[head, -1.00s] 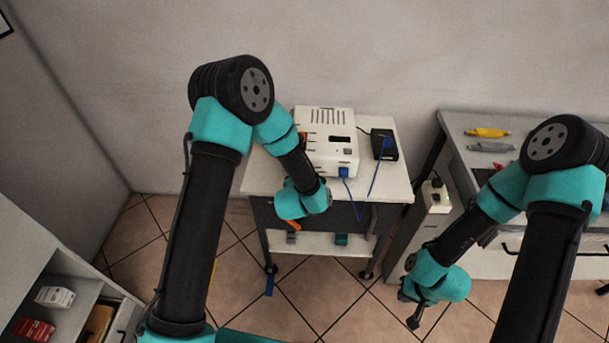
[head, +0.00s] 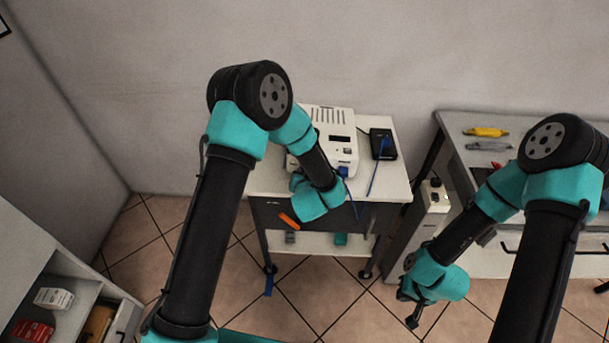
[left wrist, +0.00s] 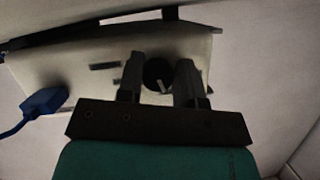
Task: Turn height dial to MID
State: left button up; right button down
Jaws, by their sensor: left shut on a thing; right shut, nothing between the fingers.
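A white boxy device (head: 335,121) with a dark display and slots stands on a small cart. In the left wrist view, a round black dial (left wrist: 158,78) with a pale pointer line sits on the device's face. My left gripper (left wrist: 159,70) has a finger on either side of this dial and is shut on it. No readable marks show around the dial. In the head view my left arm hides the dial and the fingertips. My right gripper (head: 412,308) is shut and empty, well away from the device, low over the floor at right.
A blue plug and cable (left wrist: 40,106) leave the device beside the dial. A black box (head: 384,146) with a blue cable stands right of it on the cart top (head: 395,188). A workbench with tools (head: 487,132) stands at right; an open shelf is at lower left.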

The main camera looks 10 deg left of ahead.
pick_arm(q)
jog(key=shift+s+f, duration=0.15)
jog(key=shift+f, duration=0.05)
jog(key=o, duration=0.9)
jog(key=shift+r, duration=0.1)
jog(key=v, duration=1.7)
jog(key=shift+r, duration=0.2)
